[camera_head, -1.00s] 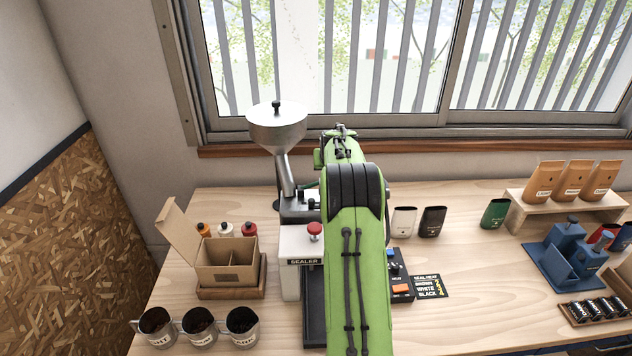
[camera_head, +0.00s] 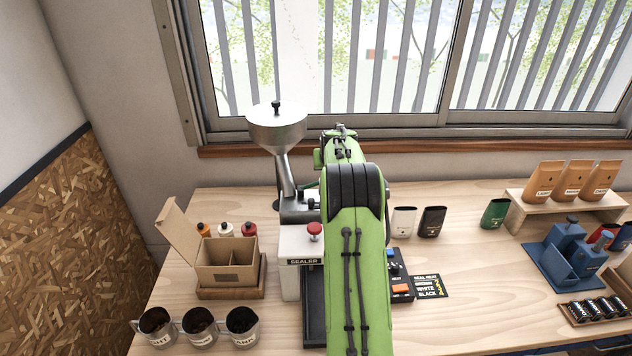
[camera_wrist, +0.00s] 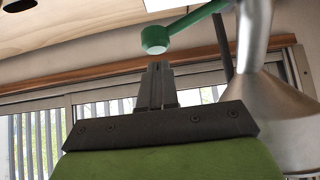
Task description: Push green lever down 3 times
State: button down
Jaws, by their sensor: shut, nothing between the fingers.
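The green lever (camera_wrist: 186,27) shows in the wrist view, with its round knob at the near end, beside the metal funnel tube. My gripper (camera_wrist: 158,70) is shut and empty, its fingertips close to the knob in that view; I cannot tell whether they touch it. In the head view a small green bit of the lever (camera_head: 309,186) shows beside the steel hopper machine (camera_head: 277,128). My green arm hides the gripper and most of the lever there.
The sealer (camera_head: 301,262) with a red knob stands in front of the hopper. An open cardboard box (camera_head: 226,276) and several metal cups (camera_head: 243,328) are at left. Pouches (camera_head: 403,222), a switch box and a blue stand (camera_head: 566,262) are at right. The window is behind.

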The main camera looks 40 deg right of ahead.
jog(key=shift+f, duration=0.1)
jog(key=shift+f+b, duration=1.6)
jog(key=shift+f, duration=0.35)
jog(key=shift+r, duration=0.1)
notch_tip(320, 180, up, 6)
jog(key=p, duration=0.5)
jog(key=shift+r, duration=0.2)
jog(key=shift+f, duration=0.1)
jog(key=shift+f, duration=0.2)
dwell(0.7)
jog(key=shift+f+b, duration=1)
dwell(1.3)
